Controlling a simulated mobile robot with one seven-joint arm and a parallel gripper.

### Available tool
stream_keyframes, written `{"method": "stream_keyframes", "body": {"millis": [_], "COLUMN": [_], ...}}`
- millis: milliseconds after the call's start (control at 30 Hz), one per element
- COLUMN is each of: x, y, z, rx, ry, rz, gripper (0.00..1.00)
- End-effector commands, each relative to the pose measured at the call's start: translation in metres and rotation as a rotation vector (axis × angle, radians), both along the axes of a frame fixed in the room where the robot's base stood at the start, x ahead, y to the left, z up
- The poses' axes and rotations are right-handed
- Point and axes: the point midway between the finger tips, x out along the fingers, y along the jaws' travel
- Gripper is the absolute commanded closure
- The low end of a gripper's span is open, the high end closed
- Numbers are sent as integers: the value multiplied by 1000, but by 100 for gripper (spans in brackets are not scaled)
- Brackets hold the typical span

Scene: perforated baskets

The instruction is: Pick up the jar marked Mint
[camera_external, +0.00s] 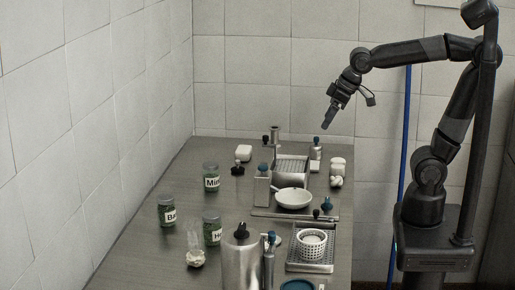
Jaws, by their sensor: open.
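The jar marked "Min", its label partly cut off from view (211,177), is a glass jar with green contents and a grey lid. It stands upright on the left part of the metal counter (160,245). Two similar jars stand nearer: one with a label starting "Ba" (167,212) and one with a label starting "H" (212,230). My gripper (328,122) is open and empty, pointing down in the air above the far right of the counter. It is well apart from the jar, up and to its right.
A white bowl (293,198), a perforated basket (311,243) on a metal tray, and a large steel container (241,258) stand right of the jars. A dark-topped bottle (238,182) stands close right of the Mint jar. Tiled walls bound the left and back.

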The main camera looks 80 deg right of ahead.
Motion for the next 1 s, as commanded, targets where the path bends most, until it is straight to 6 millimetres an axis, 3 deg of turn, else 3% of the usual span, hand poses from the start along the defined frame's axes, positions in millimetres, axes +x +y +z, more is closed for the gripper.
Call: {"method": "stream_keyframes", "body": {"millis": [233, 467, 800, 1000], "x": [90, 173, 289, 333], "y": [-4, -7, -13, -15], "z": [1, -16, -76, -112], "rx": [0, 2, 10, 13], "ry": [25, 42, 64, 71], "rz": [-51, -97, -164, -193], "gripper": [23, 23, 23, 23]}}
